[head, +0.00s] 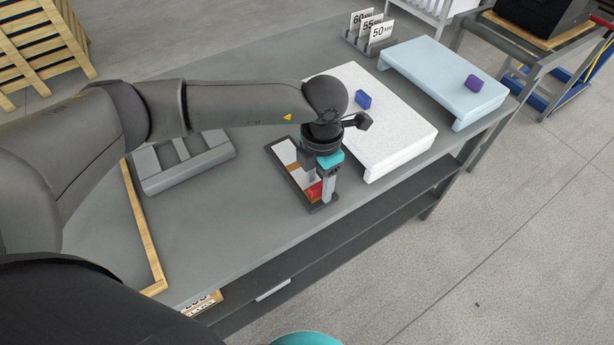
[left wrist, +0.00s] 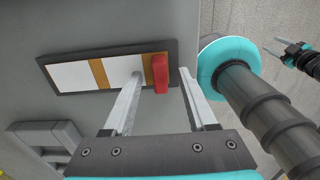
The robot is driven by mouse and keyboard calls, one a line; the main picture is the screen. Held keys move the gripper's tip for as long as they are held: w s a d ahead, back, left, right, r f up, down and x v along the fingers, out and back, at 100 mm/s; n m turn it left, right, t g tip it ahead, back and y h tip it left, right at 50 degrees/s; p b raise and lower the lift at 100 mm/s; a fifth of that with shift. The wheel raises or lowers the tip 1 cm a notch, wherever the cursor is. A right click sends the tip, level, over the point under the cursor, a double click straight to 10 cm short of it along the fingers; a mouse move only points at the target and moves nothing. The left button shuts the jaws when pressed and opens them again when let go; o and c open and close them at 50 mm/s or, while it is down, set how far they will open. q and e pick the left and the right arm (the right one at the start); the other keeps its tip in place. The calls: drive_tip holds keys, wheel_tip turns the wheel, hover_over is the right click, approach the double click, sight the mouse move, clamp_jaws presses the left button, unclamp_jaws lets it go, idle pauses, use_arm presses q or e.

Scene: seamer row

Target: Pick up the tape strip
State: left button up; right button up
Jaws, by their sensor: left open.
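A red piece (head: 314,191), which looks like the tape strip, lies at the near end of a dark-framed tray (head: 322,208). In the left wrist view the red piece (left wrist: 160,73) shows between my fingertips, over the tray's right end. My left gripper (head: 319,190) is open and points down at the tray; in the left wrist view its fingers (left wrist: 160,74) stand apart on either side of the red piece. Whether they touch it I cannot tell. A small gripper, seemingly my right one (left wrist: 288,50), shows at the upper right of the left wrist view; its jaw state is unclear.
A white padded slab (head: 395,135) with a blue block (head: 363,100) stands right of the tray. Beyond are a light blue slab (head: 430,70) with a purple block (head: 473,83) and number cards (head: 381,32). A grey slotted holder (head: 160,177) lies left on the grey table (head: 225,240).

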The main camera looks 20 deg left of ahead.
use_arm(q)
clamp_jaws()
idle(0.5)
